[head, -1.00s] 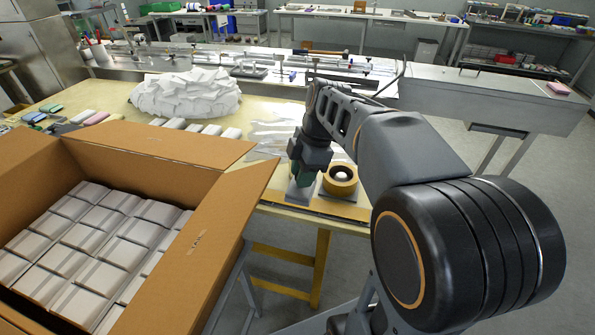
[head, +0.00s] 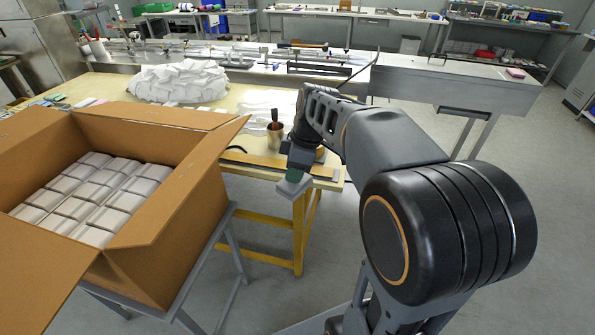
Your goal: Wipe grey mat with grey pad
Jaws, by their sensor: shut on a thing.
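My gripper (head: 295,174) is shut on a small grey pad (head: 293,188), which sits below the jaws and is tilted. The pad appears in front of the yellow table's near edge, clear of the tabletop in the picture. The jaws are small and partly hidden by the wrist. I cannot make out a grey mat with certainty; my arm hides part of the table's right end.
An open carton (head: 190,215) of white packs fills the left foreground. A white heap (head: 178,84) lies farther back. Floor is clear at right.

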